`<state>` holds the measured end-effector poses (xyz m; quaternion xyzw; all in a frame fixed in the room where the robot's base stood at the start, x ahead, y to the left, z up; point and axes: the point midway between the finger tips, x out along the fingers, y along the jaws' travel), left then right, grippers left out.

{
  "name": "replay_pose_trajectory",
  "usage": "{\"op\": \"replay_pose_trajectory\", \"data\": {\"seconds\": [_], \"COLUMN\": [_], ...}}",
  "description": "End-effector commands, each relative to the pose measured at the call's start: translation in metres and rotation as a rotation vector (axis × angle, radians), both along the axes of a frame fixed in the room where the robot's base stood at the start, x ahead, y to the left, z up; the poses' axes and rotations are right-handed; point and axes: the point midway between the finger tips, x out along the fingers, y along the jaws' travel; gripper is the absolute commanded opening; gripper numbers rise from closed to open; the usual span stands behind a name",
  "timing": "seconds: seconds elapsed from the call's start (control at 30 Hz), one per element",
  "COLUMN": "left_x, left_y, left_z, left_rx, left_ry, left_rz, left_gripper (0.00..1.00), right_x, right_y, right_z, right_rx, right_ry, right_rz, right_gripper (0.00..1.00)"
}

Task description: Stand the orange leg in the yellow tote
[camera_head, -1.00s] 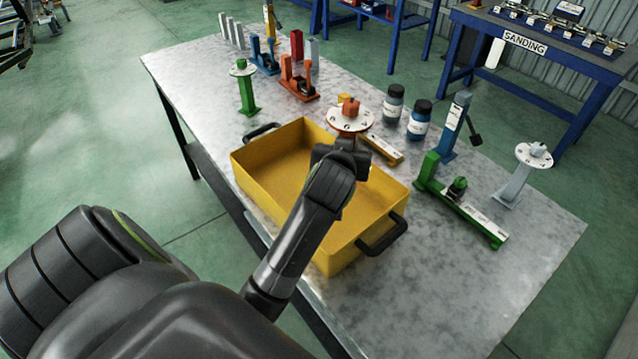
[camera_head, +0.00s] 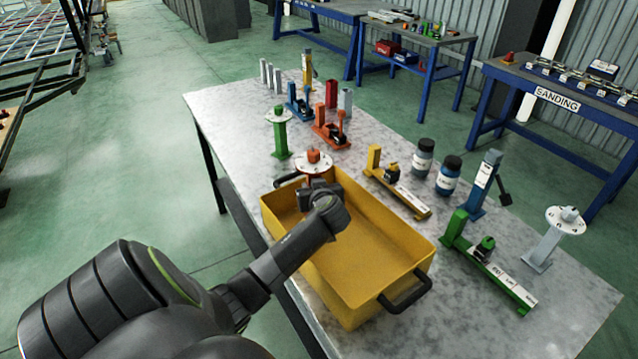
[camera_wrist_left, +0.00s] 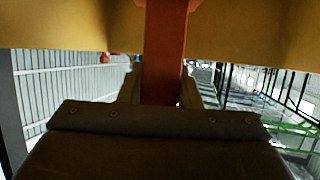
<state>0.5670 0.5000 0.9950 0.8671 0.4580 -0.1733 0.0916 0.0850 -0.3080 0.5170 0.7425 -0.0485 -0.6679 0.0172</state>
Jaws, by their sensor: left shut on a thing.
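The orange leg has a white round flange with an orange block on top (camera_head: 314,160). My left gripper (camera_head: 316,187) is shut on its post, below the flange. The orange post also shows upright between the fingers in the left wrist view (camera_wrist_left: 165,50), in front of a yellow wall. The yellow tote (camera_head: 385,262) sits on the metal table. The leg is at the tote's far left end, near the handle there. My gripper and arm hide the leg's lower end, so I cannot tell whether it touches the tote floor. My right gripper is not in view.
A green leg (camera_head: 279,135) stands behind the tote's left end. A yellow clamp (camera_head: 398,185), two dark bottles (camera_head: 447,177) and a green clamp (camera_head: 487,262) stand along the far and right sides. A grey leg (camera_head: 553,235) is at far right. The tote's visible floor is clear.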

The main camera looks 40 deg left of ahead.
Motion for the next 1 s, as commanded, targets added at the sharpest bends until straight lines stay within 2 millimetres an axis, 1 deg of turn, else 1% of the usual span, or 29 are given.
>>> {"op": "replay_pose_trajectory", "data": {"seconds": [0.13,0.3,0.4,0.67,0.8,0.83,0.97,1.0], "left_x": [0.000,0.000,0.000,0.001,0.001,0.000,0.000,0.000], "left_y": [0.000,0.000,0.000,0.000,0.000,0.000,0.000,0.000], "left_z": [-0.011,-0.034,-0.042,-0.044,-0.048,-0.048,-0.047,-0.047], "left_rx": [0.002,0.002,0.003,0.003,0.003,0.002,0.001,0.001], "left_ry": [-0.001,0.001,-0.001,-0.003,-0.003,-0.001,0.000,0.000], "left_rz": [0.000,-0.001,-0.001,-0.002,-0.002,-0.001,-0.001,-0.001], "left_gripper": [0.00,0.00,0.00,0.00,0.00,0.35,0.52,0.53], "right_x": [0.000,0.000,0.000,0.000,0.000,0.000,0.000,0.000], "right_y": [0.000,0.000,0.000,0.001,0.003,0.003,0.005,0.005], "right_z": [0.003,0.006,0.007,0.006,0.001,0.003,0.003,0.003], "right_rx": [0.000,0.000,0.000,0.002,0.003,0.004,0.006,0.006], "right_ry": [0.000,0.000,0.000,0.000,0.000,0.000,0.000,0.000], "right_rz": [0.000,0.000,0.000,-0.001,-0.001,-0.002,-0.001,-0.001], "right_gripper": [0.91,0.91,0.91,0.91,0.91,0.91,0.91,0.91]}}
